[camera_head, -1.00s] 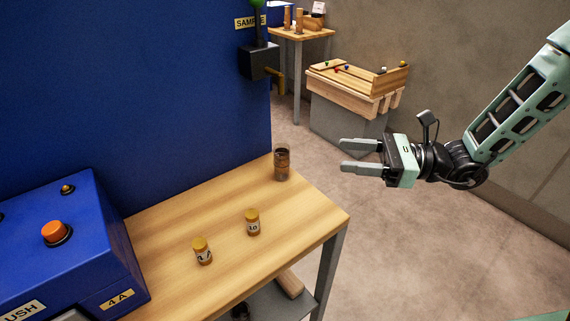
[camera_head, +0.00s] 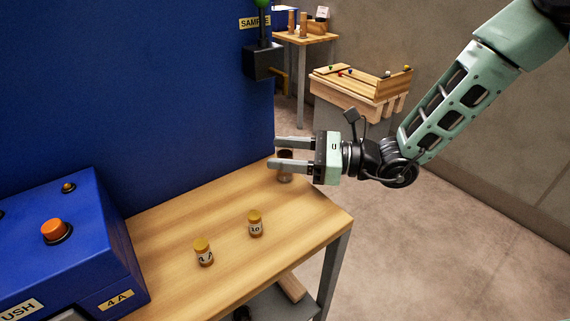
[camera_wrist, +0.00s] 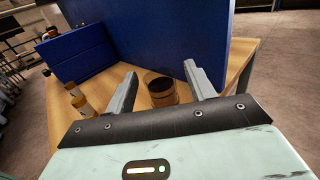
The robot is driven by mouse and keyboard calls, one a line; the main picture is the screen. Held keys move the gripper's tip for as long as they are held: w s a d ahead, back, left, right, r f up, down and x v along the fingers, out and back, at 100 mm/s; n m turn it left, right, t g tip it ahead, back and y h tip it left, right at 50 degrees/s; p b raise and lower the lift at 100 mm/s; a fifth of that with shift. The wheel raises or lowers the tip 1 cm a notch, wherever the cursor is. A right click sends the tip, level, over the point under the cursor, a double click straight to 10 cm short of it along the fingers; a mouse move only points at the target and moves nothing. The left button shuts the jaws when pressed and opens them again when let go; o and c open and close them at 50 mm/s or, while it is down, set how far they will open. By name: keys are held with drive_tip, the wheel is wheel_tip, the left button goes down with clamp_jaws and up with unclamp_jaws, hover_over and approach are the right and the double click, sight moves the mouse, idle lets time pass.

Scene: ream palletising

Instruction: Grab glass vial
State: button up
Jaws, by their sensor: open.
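A brown glass vial (camera_head: 286,174) stands upright at the far right corner of the wooden table (camera_head: 232,214). My gripper (camera_head: 272,153) is open, its two fingers pointing left over that corner; the lower finger hides part of the vial in the head view. In the wrist view the vial (camera_wrist: 162,92) shows between and below the two open fingers (camera_wrist: 160,72). I cannot tell whether a finger touches it.
A blue box with an orange button (camera_head: 55,230) sits at the table's left. A blue wall (camera_head: 140,90) rises behind the table. A black fixture (camera_head: 263,60) hangs on the wall's edge. A wooden bench (camera_head: 355,88) stands farther back. Bare floor lies to the right.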

drive_tip(key=shift+a, duration=0.1)
drive_tip(key=shift+c, duration=0.2)
drive_tip(key=c, duration=1)
drive_tip(key=shift+r, duration=0.1)
